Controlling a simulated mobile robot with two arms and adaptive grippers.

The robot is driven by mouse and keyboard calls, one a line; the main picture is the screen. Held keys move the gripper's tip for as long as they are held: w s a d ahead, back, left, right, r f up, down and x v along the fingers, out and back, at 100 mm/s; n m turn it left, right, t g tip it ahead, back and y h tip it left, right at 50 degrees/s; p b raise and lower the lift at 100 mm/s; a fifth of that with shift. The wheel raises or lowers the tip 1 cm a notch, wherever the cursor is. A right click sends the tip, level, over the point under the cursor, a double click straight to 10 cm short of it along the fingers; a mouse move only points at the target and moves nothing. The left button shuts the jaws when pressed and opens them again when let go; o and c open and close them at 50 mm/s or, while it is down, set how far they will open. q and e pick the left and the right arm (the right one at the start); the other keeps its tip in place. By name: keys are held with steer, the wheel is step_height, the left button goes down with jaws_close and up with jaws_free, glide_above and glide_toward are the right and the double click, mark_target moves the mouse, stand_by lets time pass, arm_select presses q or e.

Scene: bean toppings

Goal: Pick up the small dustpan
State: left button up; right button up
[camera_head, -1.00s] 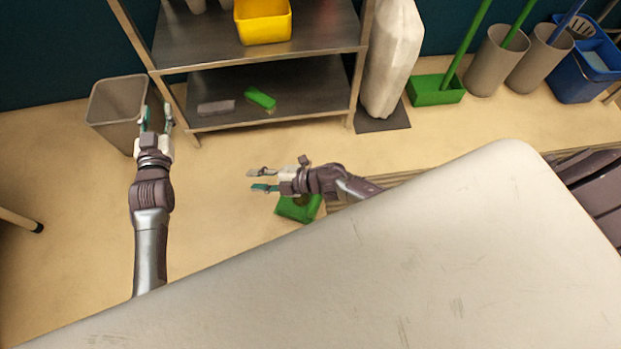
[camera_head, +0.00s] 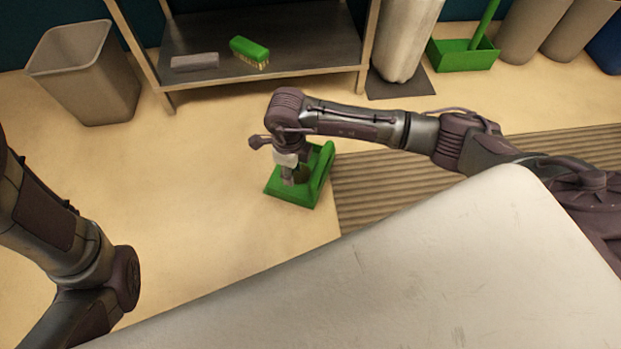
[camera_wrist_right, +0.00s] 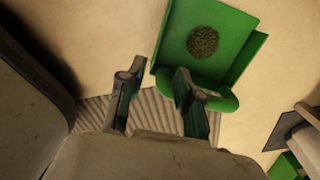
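The small green dustpan (camera_head: 312,188) lies on the floor left of the ribbed mat, with a dark round clump in it. In the right wrist view the dustpan (camera_wrist_right: 236,58) lies beyond the fingertips, and the clump (camera_wrist_right: 203,42) looks dark green and grainy. My right gripper (camera_head: 287,178) points down over the dustpan. In the wrist view the right gripper (camera_wrist_right: 158,92) has its fingers apart with nothing between them. Its right finger overlaps the dustpan's near rounded edge; I cannot tell if they touch. My left arm shows at the left, its gripper out of view.
A steel shelf (camera_head: 290,58) holds a green brush (camera_head: 249,48) and a grey block (camera_head: 194,62). A grey bin (camera_head: 90,75) stands left. A white table (camera_head: 400,260) fills the foreground. A ribbed mat (camera_head: 400,178) lies right of the dustpan. Floor left of the dustpan is clear.

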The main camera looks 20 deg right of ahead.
mark_target(296, 198)
step_height(296, 198, down, 9)
steer(key=b, duration=0.5)
steer(key=shift+r, duration=0.15)
steer(key=f+b, duration=0.1)
steer(key=b, duration=0.1)
steer(key=f+b, duration=0.2)
steer(key=s+f+b, duration=0.1)
steer(key=f+b, duration=0.1)
steer(key=shift+d+f, duration=0.1)
steer(key=shift+d, duration=0.05)
jaws_close()
steer(key=shift+w, duration=0.1)
